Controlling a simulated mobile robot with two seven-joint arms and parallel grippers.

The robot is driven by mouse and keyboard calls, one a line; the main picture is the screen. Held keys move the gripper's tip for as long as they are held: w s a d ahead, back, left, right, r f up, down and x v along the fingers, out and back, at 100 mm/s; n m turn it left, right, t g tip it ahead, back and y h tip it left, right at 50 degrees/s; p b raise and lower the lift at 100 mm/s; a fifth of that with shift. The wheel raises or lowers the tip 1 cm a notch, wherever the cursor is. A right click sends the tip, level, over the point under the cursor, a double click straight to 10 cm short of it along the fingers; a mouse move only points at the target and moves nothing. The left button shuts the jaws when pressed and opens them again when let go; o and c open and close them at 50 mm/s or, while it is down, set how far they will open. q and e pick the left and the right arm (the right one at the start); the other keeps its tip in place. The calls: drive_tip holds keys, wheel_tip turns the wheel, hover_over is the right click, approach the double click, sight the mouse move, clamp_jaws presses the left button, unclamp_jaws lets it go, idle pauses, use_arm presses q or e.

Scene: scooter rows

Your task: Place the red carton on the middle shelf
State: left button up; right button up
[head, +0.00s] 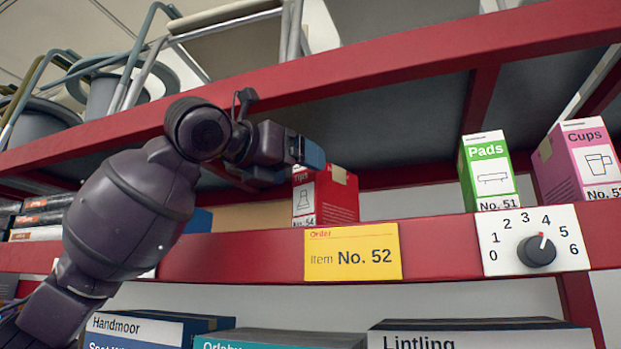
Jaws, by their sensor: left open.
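The red carton (340,200), with a white label reading No. 54, stands upright on the middle shelf, behind its red front beam (440,247). My left arm comes in from the left, and my left gripper (290,165) is open at the carton's upper left. The gripper covers part of the carton's top left corner. I cannot tell whether the fingers touch it. My right gripper is not in view.
A green Pads carton (487,172) and a pink Cups carton (582,165) stand to the right, with free shelf between the red and green ones. The beam carries a yellow order card (352,252) for No. 52 and a dial (537,250). A red upper shelf beam (400,60) runs overhead.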

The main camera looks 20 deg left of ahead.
use_arm(q)
drive_tip(key=b+v, duration=0.1)
drive_tip(key=v, duration=0.5)
drive_tip(key=shift+s, duration=0.2)
drive_tip(key=shift+a, duration=0.1)
idle(0.3)
